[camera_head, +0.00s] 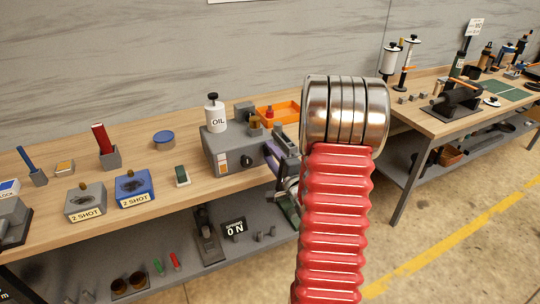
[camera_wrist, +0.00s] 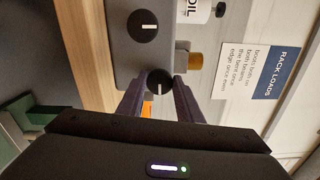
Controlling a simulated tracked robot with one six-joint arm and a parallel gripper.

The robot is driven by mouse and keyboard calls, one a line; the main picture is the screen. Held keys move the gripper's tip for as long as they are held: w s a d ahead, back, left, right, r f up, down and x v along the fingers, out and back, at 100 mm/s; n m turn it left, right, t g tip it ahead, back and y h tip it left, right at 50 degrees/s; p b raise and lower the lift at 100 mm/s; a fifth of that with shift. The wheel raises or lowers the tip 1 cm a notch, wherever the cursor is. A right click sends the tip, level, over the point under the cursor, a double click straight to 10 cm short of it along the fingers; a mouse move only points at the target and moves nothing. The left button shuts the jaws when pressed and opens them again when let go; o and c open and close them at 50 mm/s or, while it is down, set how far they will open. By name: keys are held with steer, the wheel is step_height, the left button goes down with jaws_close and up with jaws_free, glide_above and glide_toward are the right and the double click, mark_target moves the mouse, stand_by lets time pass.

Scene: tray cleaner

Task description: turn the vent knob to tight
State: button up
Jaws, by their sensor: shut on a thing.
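The grey cleaner box (camera_head: 218,150) stands on the bench, with a black knob (camera_head: 246,160) on its front. In the wrist view, two black knobs with white pointer lines show on the box. The upper knob (camera_wrist: 143,25) has its line lying sideways in that picture. The nearer knob (camera_wrist: 159,83) has its line upright in that picture. My gripper (camera_wrist: 160,85) is shut on this nearer knob, one dark finger on each side. In the head view my gripper (camera_head: 271,153) is at the box's right end, partly hidden by my arm. No knob lettering is readable.
A white OIL bottle (camera_head: 215,114) stands on or just behind the box, near an orange tray (camera_head: 279,112). A brass part (camera_wrist: 196,62) sits beside the right finger. Blue and grey 2 SHOT blocks stand left.

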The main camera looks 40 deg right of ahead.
steer(key=shift+s+d+f, duration=0.1)
steer(key=shift+d+f, duration=0.1)
steer(key=o, duration=1)
steer(key=shift+a+r, duration=0.1)
steer(key=shift+o, duration=0.2)
steer(key=shift+a, duration=0.1)
